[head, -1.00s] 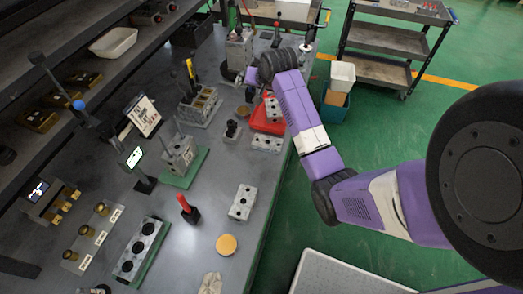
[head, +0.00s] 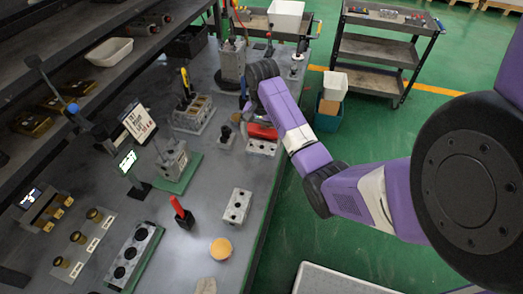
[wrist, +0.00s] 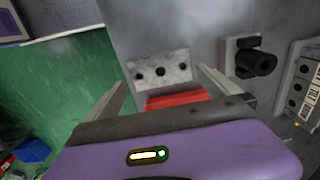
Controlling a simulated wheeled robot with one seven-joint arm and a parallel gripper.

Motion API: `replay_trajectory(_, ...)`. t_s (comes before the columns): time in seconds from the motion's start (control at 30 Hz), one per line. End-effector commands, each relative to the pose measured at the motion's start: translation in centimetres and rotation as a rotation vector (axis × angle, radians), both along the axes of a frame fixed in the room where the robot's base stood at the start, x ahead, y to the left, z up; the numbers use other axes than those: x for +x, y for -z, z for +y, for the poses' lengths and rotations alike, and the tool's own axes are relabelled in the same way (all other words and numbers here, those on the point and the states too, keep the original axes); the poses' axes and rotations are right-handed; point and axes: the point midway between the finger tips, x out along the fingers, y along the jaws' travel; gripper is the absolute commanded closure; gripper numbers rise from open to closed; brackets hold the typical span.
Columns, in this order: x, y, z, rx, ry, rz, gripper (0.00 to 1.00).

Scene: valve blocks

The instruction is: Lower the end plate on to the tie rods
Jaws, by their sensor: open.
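A grey plate with holes (head: 262,147) lies flat on the bench beside a red holder (head: 262,131); both also show in the wrist view, the plate (wrist: 160,72) beyond the red edge (wrist: 178,97). My gripper (wrist: 162,76) is open above the red holder, its fingers spread with nothing seen between them. A grey block stack with thin upright rods (head: 172,160) stands on a green mat (head: 180,181), left of my gripper. I cannot tell which plate is the end plate.
A black fixture (head: 227,137) stands between the holder and the rod stack. A valve block with a yellow tool (head: 193,114) is behind. Another holed block (head: 236,206), a red-handled tool (head: 181,212) and an orange disc (head: 222,248) are nearer. Shelves (head: 60,90) line the left.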

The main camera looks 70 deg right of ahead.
Motion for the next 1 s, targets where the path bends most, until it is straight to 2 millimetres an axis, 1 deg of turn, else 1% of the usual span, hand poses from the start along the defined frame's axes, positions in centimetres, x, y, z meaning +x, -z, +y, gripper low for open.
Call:
replay_trajectory(0.13,0.0,2.2,0.2,0.002,0.001,0.003,0.00)
replay_trajectory(0.23,0.1,3.3,0.2,0.001,0.000,0.002,0.00)
replay_trajectory(0.33,0.1,3.8,0.2,0.000,0.001,0.001,0.00)
replay_trajectory(0.53,0.1,3.9,0.2,-0.001,0.000,0.000,0.00)
replay_trajectory(0.57,0.1,3.9,0.2,-0.001,0.000,0.000,0.02)
replay_trajectory(0.6,0.1,3.9,0.2,-0.001,0.000,0.000,0.10)
replay_trajectory(0.67,0.1,3.9,0.2,-0.001,0.000,0.000,0.22)
replay_trajectory(0.7,0.1,3.9,0.2,-0.001,0.000,0.000,0.29)
replay_trajectory(0.83,0.1,3.9,0.2,-0.001,0.000,0.000,0.55)
replay_trajectory(0.87,0.1,3.9,0.2,-0.001,-0.001,0.000,0.59)
replay_trajectory(1.0,0.1,3.8,0.2,-0.002,-0.001,-0.001,0.59)
